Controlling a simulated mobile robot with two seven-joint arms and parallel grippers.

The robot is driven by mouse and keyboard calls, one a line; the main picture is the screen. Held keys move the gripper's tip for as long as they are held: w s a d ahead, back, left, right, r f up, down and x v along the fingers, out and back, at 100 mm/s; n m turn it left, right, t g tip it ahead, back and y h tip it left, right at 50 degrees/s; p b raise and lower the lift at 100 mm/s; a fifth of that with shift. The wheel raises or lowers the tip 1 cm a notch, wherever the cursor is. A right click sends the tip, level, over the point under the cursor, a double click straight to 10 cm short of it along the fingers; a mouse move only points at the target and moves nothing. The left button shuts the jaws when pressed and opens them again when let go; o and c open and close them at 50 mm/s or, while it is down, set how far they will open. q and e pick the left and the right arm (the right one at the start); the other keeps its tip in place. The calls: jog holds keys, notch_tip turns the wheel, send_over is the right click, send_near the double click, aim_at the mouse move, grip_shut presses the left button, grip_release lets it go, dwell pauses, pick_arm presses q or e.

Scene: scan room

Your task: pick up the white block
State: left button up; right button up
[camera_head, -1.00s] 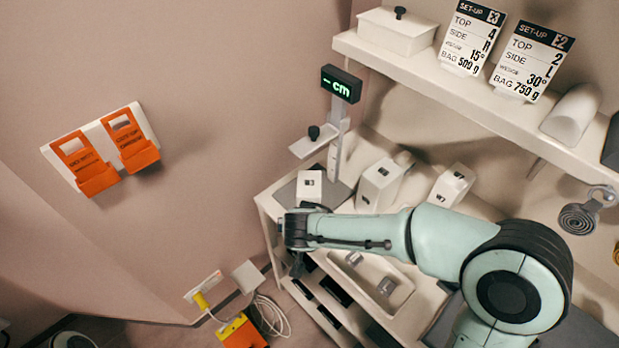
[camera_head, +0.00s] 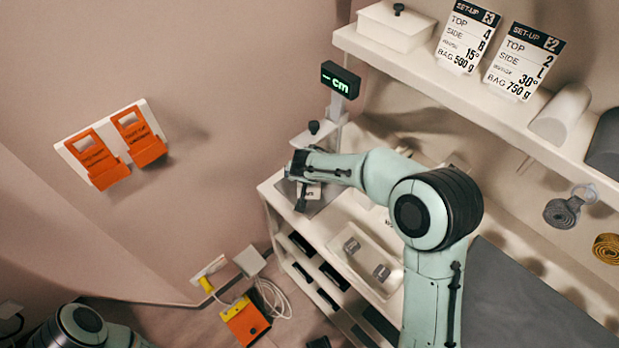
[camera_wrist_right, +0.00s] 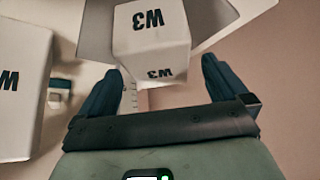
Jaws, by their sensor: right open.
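A white block marked W3 (camera_wrist_right: 152,30) stands on a grey plate in the right wrist view, just ahead of my right gripper. My right gripper (camera_wrist_right: 162,66) is open, its two dark fingers apart, with the block's near end facing the gap between them. I cannot tell whether they touch it. In the head view my right gripper (camera_head: 302,178) is over the grey plate and hides most of the block (camera_head: 312,192). A second white block (camera_wrist_right: 22,85) with a W label stands to the left in the wrist view. My left gripper is out of view.
A height gauge with a green cm display (camera_head: 340,80) stands right behind my right gripper. A white tray (camera_head: 335,240) with two metal cylinders lies nearby. A shelf (camera_head: 440,80) with set-up cards overhangs the bench. Orange holders (camera_head: 115,148) hang on the wall.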

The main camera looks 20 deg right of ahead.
jog(key=x, duration=0.4)
jog(key=shift+r, duration=0.1)
jog(key=c, duration=1.4)
